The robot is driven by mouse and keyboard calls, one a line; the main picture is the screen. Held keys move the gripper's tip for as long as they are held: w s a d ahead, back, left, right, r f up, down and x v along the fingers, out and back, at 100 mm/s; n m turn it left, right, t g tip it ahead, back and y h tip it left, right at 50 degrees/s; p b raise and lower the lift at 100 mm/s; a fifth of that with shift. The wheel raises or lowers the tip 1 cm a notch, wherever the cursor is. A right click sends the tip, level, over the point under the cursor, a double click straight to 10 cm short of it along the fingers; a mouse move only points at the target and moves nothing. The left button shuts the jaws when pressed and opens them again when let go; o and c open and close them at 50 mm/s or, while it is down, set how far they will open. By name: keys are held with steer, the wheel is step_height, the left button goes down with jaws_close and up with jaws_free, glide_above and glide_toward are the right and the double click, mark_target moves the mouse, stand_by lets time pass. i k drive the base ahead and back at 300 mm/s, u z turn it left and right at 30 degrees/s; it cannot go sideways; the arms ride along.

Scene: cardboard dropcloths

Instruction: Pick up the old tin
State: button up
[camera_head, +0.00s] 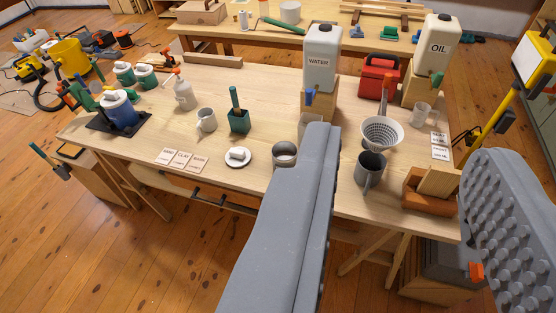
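My gripper (406,142) is open, its two grey fingers wide apart, with nothing held between them. A small open metal tin (285,154) stands upright on the wooden workbench, just left of my left finger; that finger covers part of the view beside it. It looks like the old tin, but I cannot be sure. A dark grey metal mug (370,168) with a handle stands upright on the bench, in view between the fingers. Another pale cup (306,122) is partly hidden behind the left fingertip.

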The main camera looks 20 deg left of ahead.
mark_target(284, 154)
steer(key=i, duration=0.85)
steer(key=z, duration=0.05)
